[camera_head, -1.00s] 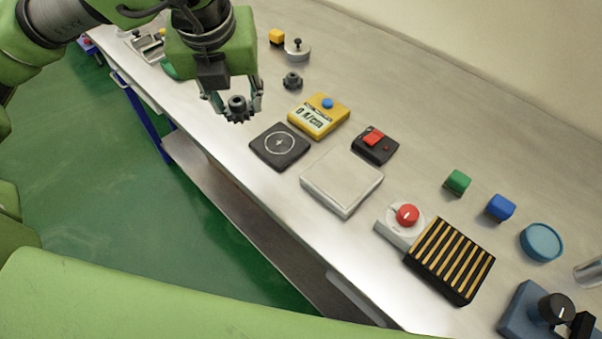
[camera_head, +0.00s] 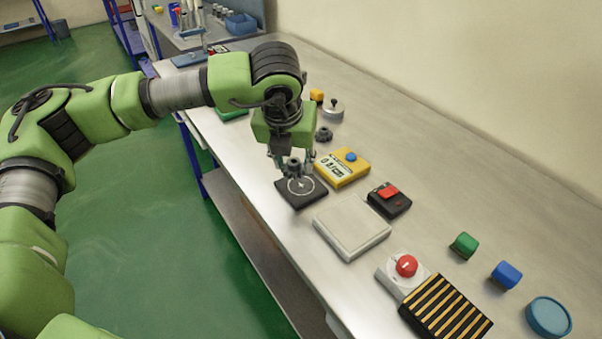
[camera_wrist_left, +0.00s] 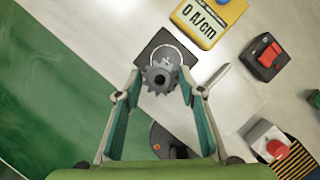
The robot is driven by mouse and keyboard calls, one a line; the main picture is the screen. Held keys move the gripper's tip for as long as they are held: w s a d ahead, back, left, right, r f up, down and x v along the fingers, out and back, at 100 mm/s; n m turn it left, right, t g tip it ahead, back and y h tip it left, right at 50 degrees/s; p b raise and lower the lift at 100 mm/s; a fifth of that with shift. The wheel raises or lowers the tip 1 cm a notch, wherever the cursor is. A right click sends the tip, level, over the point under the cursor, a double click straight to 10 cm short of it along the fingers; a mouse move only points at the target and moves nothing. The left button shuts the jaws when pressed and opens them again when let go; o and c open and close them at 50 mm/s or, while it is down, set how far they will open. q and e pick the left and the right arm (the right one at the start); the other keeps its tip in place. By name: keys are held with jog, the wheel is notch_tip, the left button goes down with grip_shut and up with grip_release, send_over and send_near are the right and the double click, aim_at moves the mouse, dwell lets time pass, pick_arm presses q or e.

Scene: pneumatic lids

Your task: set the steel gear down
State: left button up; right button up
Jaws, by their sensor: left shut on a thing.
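My left gripper (camera_head: 292,156) is shut on the steel gear (camera_head: 293,168), a dark toothed wheel with a raised hub. It holds the gear over the dark square pad (camera_head: 291,199) marked with a white circle. In the left wrist view the gear (camera_wrist_left: 158,82) sits between the fingertips (camera_wrist_left: 160,76) and covers part of the circle on the pad (camera_wrist_left: 146,54). I cannot tell whether the gear touches the pad. My right gripper is not in view.
A yellow meter (camera_head: 340,169) reading in A/cm stands close beside the pad. A second dark gear (camera_head: 324,134) lies behind. A pale square plate (camera_head: 351,227), a black box with a red switch (camera_head: 389,201) and a red-knob unit (camera_head: 405,268) stand to the right.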

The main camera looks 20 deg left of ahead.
aim_at(299, 159)
pick_arm(q)
jog(key=w+f, duration=0.2)
jog(key=f, duration=0.1)
jog(key=shift+w+d, duration=0.15)
jog(key=shift+d, duration=0.15)
jog(key=f, duration=0.3)
jog(key=shift+w+f, duration=0.2)
jog(key=shift+d+f+b, duration=0.1)
jog(key=shift+f+b, duration=0.05)
jog(key=shift+b, duration=0.25)
jog(key=o, duration=1.3)
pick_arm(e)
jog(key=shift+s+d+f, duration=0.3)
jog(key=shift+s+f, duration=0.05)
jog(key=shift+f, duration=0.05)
pick_arm(q)
jog(key=shift+r+p, duration=0.35)
jog(key=shift+p, duration=0.15)
jog(key=b+v, duration=0.2)
jog(key=v, duration=0.8)
jog(key=shift+s+r, duration=0.25)
jog(key=shift+s, duration=0.05)
jog(key=shift+s+r, duration=0.2)
jog(key=shift+r, duration=0.3)
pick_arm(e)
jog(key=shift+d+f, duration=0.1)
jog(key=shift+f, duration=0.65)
